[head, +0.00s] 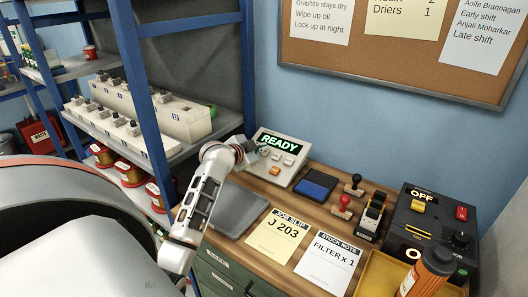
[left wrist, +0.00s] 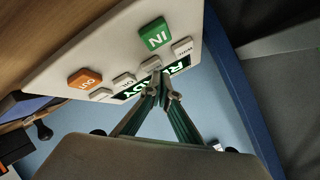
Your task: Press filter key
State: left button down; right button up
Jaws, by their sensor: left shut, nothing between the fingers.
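A light grey key console (head: 282,156) with a lit READY display stands at the back of the bench. In the left wrist view the console (left wrist: 215,62) appears turned over, with a green IN key (left wrist: 154,37), an orange OUT key (left wrist: 85,78) and several small white keys. My left gripper (head: 258,152) is shut and empty at the console's left side. In the left wrist view its fingertips (left wrist: 161,80) are close to a white key (left wrist: 150,63) and partly cover the display. I cannot read that key's legend or tell whether they touch. I cannot identify the filter key.
A dark grey tray (head: 238,208), a blue pad (head: 315,185), stamps (head: 343,205), a job slip (head: 278,235) and a stock note (head: 327,263) lie on the bench. A black switch box (head: 425,230) stands right. Blue shelving (head: 140,75) rises left of the arm.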

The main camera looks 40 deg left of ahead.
pick_arm(q)
jog(key=shift+w+f, duration=0.15)
jog(key=shift+f, duration=0.25)
dwell(0.7)
dwell(0.3)
jog(key=shift+s+r+p, duration=0.3)
jog(key=shift+r+p, duration=0.3)
jog(key=shift+r, duration=0.2)
jog(key=shift+s+d+r, duration=0.1)
jog(key=shift+s+r, duration=0.2)
jog(key=shift+r, duration=0.45)
jog(key=shift+s+a+r, duration=0.1)
jog(key=shift+s+r, duration=0.25)
jog(key=shift+r, duration=0.45)
jog(key=shift+s+d+r, duration=0.1)
jog(key=shift+s+r, duration=0.2)
jog(key=shift+r, duration=0.45)
jog(key=shift+s, duration=0.1)
